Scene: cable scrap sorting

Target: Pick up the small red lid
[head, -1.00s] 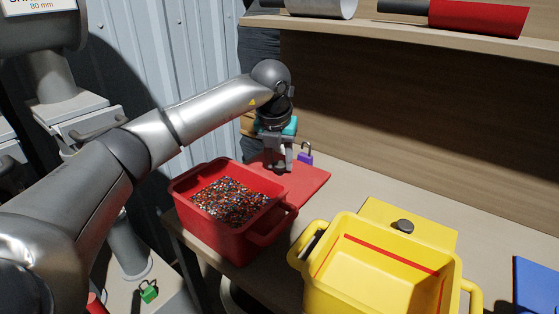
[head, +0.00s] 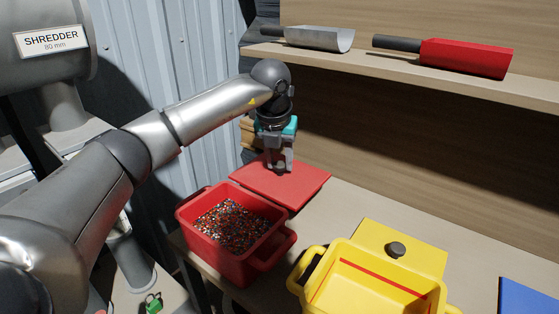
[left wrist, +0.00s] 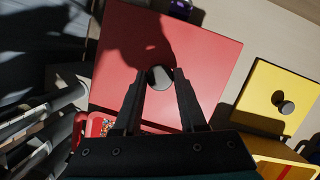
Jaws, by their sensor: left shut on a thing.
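The red lid (head: 255,180) is a flat square plate at the back of the bench, behind the red bin; it also shows in the left wrist view (left wrist: 210,65). A dark round knob (left wrist: 160,77) stands on it. My left gripper (head: 280,168) points down over the lid and is shut on this knob. The fingers (left wrist: 160,82) lie on either side of the knob in the left wrist view. The lid appears to be held a little above the bench; its underside is hidden. My right gripper is not in view.
The red bin (head: 268,262) holds mixed granules. A yellow bin (head: 322,298) stands to its right, with a yellow knobbed lid (head: 425,255) behind. A shelf (head: 420,77) with scoops runs above. A purple padlock (left wrist: 263,4) shows near the red lid. A blue panel (head: 530,295) lies at right.

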